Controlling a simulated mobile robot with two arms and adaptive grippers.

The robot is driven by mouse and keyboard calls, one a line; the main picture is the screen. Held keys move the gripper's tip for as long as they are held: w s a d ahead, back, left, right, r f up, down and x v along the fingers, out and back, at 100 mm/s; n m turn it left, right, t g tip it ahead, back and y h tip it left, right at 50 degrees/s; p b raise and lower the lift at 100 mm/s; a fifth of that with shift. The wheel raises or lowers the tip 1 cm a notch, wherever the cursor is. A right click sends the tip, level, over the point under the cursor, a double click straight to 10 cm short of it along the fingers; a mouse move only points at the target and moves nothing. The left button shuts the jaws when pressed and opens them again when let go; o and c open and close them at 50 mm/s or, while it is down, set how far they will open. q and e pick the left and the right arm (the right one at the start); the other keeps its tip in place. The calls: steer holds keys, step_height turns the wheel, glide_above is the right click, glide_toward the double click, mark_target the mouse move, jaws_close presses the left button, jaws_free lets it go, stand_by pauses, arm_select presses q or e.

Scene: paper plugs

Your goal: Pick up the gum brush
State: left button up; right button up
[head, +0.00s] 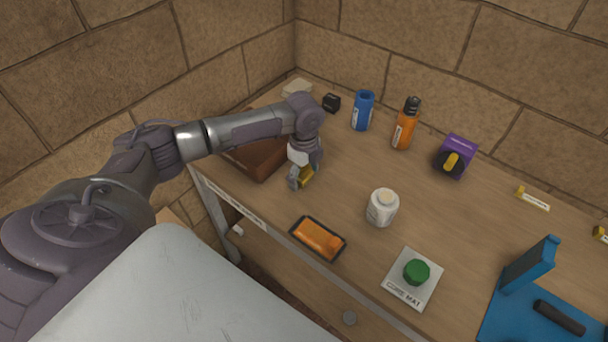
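I cannot pick out a gum brush for sure in the head view. My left gripper (302,179) hangs low over the table, just right of a brown box (262,158). A yellow patch shows at its fingers; I cannot tell whether it is a held thing or part of the gripper, nor whether the fingers are open. A white jar (382,209) with a tan top stands to its right. An orange item (319,237) lies in a dark tray nearer the front edge. My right gripper is out of view.
At the back stand a small black block (331,103), a blue cylinder (362,111), an orange bottle (403,128) and a purple dispenser (456,157). A green knob (416,271) sits on a white mat (404,292). A blue stand (528,266) is at right. Stone walls close the back and left.

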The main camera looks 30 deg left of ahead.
arm_select(q)
steer(key=c, duration=1.2)
steer(key=shift+o, duration=0.2)
steer(key=shift+r, duration=0.55)
step_height(320, 180, up, 2)
steer(key=shift+w+r+b, duration=0.1)
steer(key=shift+r+b, duration=0.15)
steer(key=shift+b, duration=0.05)
steer(key=d+r+b, duration=0.1)
steer(key=d+r, duration=0.6)
steer(key=d, duration=0.4)
steer(key=shift+d+r, duration=0.2)
steer(key=shift+d, duration=0.15)
steer(key=o, duration=0.6)
steer(key=shift+c, duration=1.6)
